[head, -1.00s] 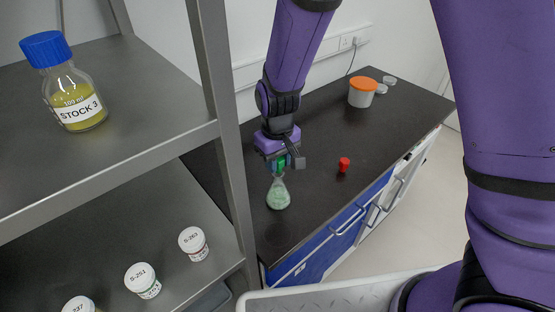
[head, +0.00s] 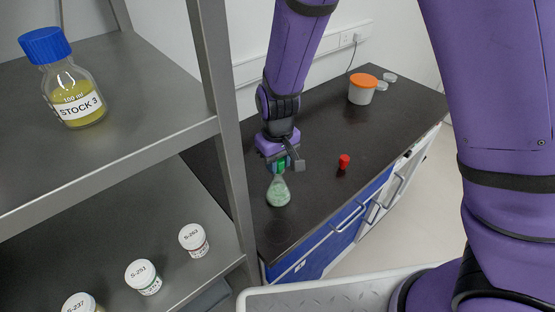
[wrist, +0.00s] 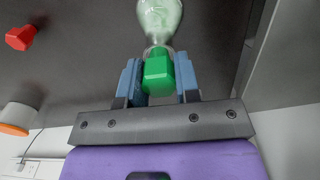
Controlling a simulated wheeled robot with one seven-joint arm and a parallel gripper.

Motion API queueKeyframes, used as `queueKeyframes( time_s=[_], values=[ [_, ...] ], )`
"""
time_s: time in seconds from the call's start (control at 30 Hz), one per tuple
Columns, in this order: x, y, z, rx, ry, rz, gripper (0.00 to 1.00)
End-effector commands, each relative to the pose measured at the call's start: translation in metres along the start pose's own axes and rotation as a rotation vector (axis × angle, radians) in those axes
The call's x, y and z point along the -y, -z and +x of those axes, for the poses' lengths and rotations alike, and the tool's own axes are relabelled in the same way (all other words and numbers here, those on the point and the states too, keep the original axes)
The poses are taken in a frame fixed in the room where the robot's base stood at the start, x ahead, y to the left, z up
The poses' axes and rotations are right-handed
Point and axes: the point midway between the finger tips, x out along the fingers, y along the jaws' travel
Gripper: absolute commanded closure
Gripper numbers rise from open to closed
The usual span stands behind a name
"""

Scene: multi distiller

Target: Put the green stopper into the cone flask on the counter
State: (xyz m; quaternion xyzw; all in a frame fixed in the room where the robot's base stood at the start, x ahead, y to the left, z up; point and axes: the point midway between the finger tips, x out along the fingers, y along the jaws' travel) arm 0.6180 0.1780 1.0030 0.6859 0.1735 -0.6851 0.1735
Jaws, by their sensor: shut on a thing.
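The green stopper (wrist: 158,74) is between the blue fingers of my gripper (wrist: 158,82) in the wrist view. My gripper is shut on it. In the head view the stopper (head: 281,166) is partly hidden by my gripper (head: 284,164). The cone flask (head: 278,191) stands upright on the counter with pale green contents, directly under the stopper. In the wrist view the flask's neck and body (wrist: 159,18) show just beyond the stopper. The stopper is at the flask's mouth; I cannot tell how deep it sits.
A red stopper (head: 344,161) stands on the dark counter (head: 325,205) to the right. A white tub with an orange lid (head: 362,88) and small clear dishes (head: 389,78) are at the back. A metal shelf (head: 140,150) with a stock bottle (head: 72,90) and several jars is at left.

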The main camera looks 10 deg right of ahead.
Motion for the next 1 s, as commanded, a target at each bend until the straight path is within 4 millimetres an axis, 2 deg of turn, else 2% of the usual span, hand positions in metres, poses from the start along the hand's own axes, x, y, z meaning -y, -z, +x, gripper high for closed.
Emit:
queueKeyframes(
  time_s=[0.13,0.17,0.27,0.3,0.67,0.77,1.0],
  values=[
    [0.0,0.0,0.003,0.001,0.0,0.0,0.92],
    [0.0,0.0,0.003,0.0,0.0,0.0,0.65],
    [0.0,0.0,0.002,0.0,0.0,0.0,0.42],
    [0.0,0.0,0.002,0.0,0.0,0.0,0.4],
    [0.0,0.0,-0.004,-0.002,0.0,-0.001,0.4],
    [0.001,0.001,-0.016,-0.004,0.002,-0.001,0.4],
    [0.001,0.001,-0.06,-0.005,0.002,-0.002,0.4]
  ],
)
